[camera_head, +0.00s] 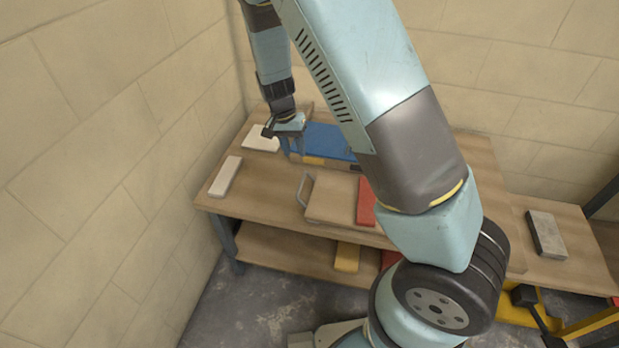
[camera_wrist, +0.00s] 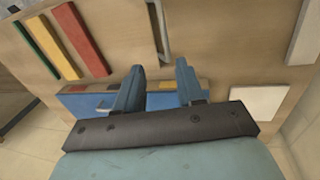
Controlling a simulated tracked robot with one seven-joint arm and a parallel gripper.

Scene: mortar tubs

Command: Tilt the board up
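A flat wooden board (camera_head: 335,197) with a grey metal handle (camera_head: 304,190) on its left edge lies on the table's front half. In the wrist view the handle (camera_wrist: 158,32) shows at the top centre; the board's outline is hard to tell from the wooden tabletop. My gripper (camera_head: 290,137) is over the back left of the table, beside a blue panel (camera_head: 330,139). In the wrist view my gripper's two fingers (camera_wrist: 160,84) are apart with nothing held, over or near the blue panel (camera_wrist: 85,102). The handle is beyond the fingertips, apart from them.
White blocks (camera_head: 225,177) (camera_head: 262,139) lie at the left of the table. A red block (camera_head: 367,203) lies by the board's right side; the wrist view shows red (camera_wrist: 81,38), yellow (camera_wrist: 53,48) and green bars. A grey block (camera_head: 547,234) sits at right. Walls stand close behind and left.

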